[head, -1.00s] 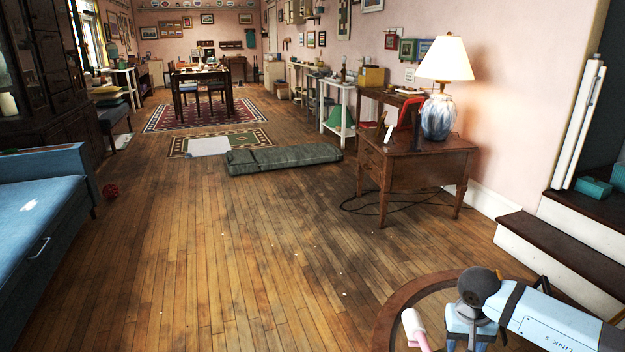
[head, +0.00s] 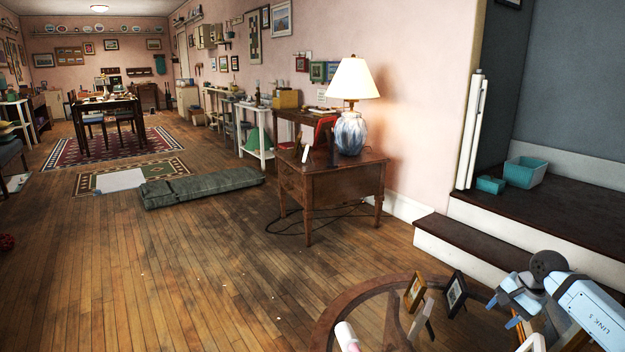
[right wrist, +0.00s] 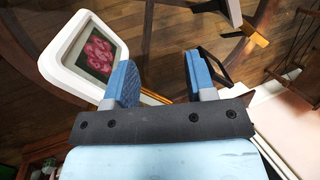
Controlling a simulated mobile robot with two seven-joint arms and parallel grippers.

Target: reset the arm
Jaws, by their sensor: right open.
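My right gripper (head: 512,318) is at the lower right of the head view, over the round glass-topped table (head: 335,308). In the right wrist view its two blue fingers stand apart with nothing between them, so the gripper (right wrist: 162,82) is open and empty. A white picture frame with a red flower picture (right wrist: 98,52) is just left of the fingers in that view; I cannot tell whether it touches them. My left gripper is not in view.
Small picture frames stand on the round table: a wooden one (head: 415,289), a dark one (head: 456,291) and a white one (head: 422,321). A pink and white object (head: 347,336) is at its near edge. Steps (head: 470,245) rise behind. The wooden floor (head: 190,275) on the left is open.

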